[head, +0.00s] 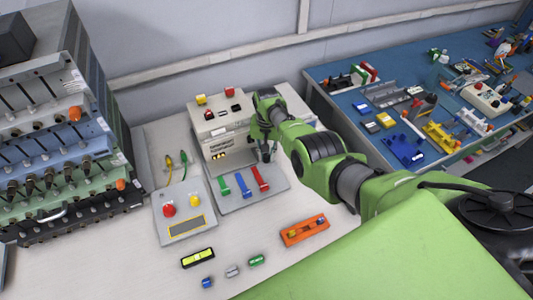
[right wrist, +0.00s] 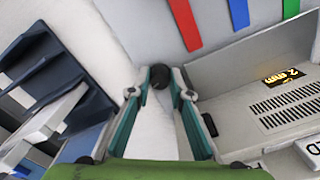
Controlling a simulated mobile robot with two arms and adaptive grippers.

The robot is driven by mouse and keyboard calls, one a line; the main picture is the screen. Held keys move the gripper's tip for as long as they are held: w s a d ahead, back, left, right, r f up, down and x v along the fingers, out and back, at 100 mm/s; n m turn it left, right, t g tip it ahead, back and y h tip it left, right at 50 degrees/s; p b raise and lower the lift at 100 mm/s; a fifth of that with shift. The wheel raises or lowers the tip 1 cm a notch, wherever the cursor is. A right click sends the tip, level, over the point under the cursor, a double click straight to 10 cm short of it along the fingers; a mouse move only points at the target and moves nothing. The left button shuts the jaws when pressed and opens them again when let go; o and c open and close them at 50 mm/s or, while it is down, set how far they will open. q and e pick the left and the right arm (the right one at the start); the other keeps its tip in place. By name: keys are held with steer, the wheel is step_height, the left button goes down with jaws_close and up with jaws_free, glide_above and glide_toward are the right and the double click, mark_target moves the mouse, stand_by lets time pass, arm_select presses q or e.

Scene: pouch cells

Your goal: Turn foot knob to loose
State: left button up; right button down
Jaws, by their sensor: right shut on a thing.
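A dark round knob (right wrist: 160,76) shows in the right wrist view, between the fingertips of my right gripper (right wrist: 161,72). The two teal fingers close on it from both sides. In the head view my right gripper (head: 266,153) points down at the right side of a beige machine (head: 221,132), and I cannot make out the knob there. The machine's lit display reads "2 mm" in the right wrist view (right wrist: 283,78). Which way the knob is turned cannot be told. My left gripper is not in view.
Green, blue and red strips (head: 243,187) lie on the grey plate in front of the machine. A grey control box (head: 187,227) with red and yellow buttons stands left. A spirit level (head: 198,258) and orange tray (head: 305,231) lie in front. A rack (head: 70,150) stands far left.

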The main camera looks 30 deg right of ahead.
mark_target(267, 155)
steer(key=n, duration=1.1)
steer(key=shift+n, duration=0.4)
stand_by(0.3)
steer(key=c, duration=1.8)
jaws_free()
steer(key=shift+c, duration=0.2)
steer(key=shift+w+d+r, duration=0.1)
steer(key=shift+r, duration=0.75)
step_height(267, 155, up, 10)
steer(key=shift+r, duration=0.15)
